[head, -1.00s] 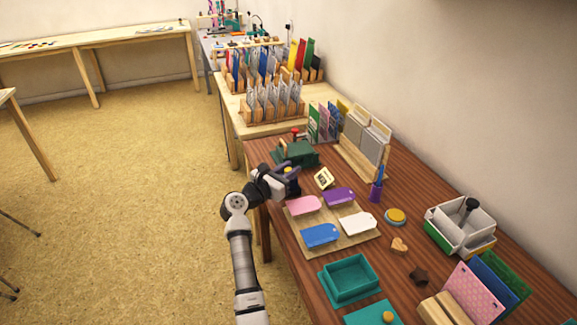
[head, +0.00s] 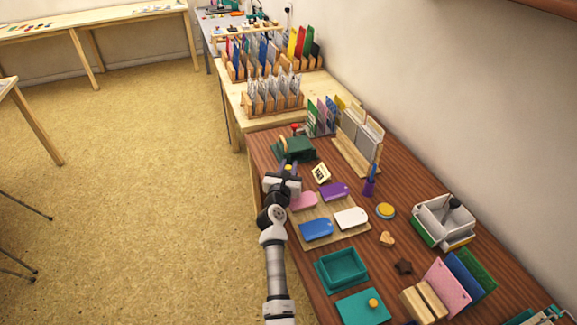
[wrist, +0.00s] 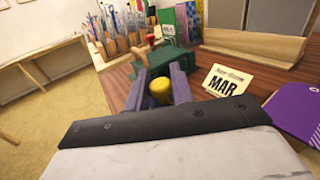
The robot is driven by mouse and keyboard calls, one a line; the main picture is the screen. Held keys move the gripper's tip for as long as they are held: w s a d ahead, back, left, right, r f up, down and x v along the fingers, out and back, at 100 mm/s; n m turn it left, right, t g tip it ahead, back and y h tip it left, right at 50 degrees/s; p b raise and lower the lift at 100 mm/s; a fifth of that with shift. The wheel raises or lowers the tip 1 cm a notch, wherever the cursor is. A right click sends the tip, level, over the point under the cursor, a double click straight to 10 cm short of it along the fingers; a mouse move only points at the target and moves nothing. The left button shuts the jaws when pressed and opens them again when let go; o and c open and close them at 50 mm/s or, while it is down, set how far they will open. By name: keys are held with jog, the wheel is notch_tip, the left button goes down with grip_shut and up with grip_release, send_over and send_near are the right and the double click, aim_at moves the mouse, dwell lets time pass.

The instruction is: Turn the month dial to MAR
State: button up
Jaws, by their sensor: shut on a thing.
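A dark green stamping device (head: 298,150) with a red knob on top stands at the far left part of the brown table; it also shows in the wrist view (wrist: 172,60). My gripper (head: 287,168) is in front of it, near the table's left edge. In the wrist view my gripper (wrist: 158,90) is shut on a yellow knob (wrist: 158,88), whose top shows between the two fingers. What lies under the knob is hidden, and no dial marking can be read. A cream card (wrist: 230,81) reading MAR stands just right of my gripper; it also shows in the head view (head: 321,172).
A board (head: 336,234) with pink, purple, blue and white tags lies just right of my gripper. A wooden rack (head: 355,158) stands behind the card, with a purple pen cup (head: 369,187) nearby. Teal trays (head: 342,269) lie nearer. Open floor is to the left.

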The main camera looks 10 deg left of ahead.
dwell(0.8)
jog(key=o, duration=0.9)
jog(key=s+b, duration=0.1)
jog(key=s, duration=1.1)
jog(key=shift+s+d+f+b, duration=0.1)
jog(key=shift+s+d+b, duration=0.05)
jog(key=shift+s+b, duration=0.25)
jog(key=shift+s, duration=0.55)
